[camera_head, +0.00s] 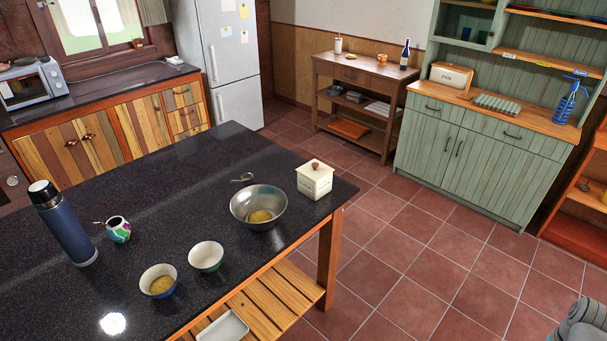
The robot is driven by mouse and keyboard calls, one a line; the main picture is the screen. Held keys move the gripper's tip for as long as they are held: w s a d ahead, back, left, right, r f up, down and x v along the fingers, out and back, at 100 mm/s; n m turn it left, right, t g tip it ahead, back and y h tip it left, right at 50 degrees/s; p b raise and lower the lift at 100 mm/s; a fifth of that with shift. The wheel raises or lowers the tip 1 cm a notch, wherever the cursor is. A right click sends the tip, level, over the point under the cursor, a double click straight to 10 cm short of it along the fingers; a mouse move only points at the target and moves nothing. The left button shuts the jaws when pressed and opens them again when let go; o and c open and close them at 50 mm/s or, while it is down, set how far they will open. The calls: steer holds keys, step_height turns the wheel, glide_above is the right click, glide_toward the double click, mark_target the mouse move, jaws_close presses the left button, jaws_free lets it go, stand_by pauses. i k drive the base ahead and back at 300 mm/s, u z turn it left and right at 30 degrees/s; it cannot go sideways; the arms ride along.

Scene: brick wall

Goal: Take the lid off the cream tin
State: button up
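The cream tin (313,184) stands upright on the dark speckled island top, near its right corner. It is square and cream-coloured, with dark marks on its front. Its lid (315,170) sits on top and carries a round brown knob. My gripper is not in view. Only a grey rounded part of my arm shows at the bottom right corner, well apart from the tin.
A steel bowl (258,207) with yellowish contents stands left of the tin. Two small bowls, a painted cup (118,230) and a blue flask (66,228) stand farther left. The tiled floor (430,255) right of the island (160,190) is clear.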

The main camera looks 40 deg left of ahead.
mark_target(315, 169)
steer(key=u, duration=1.3)
steer(key=i, duration=1)
steer(key=z, duration=0.05)
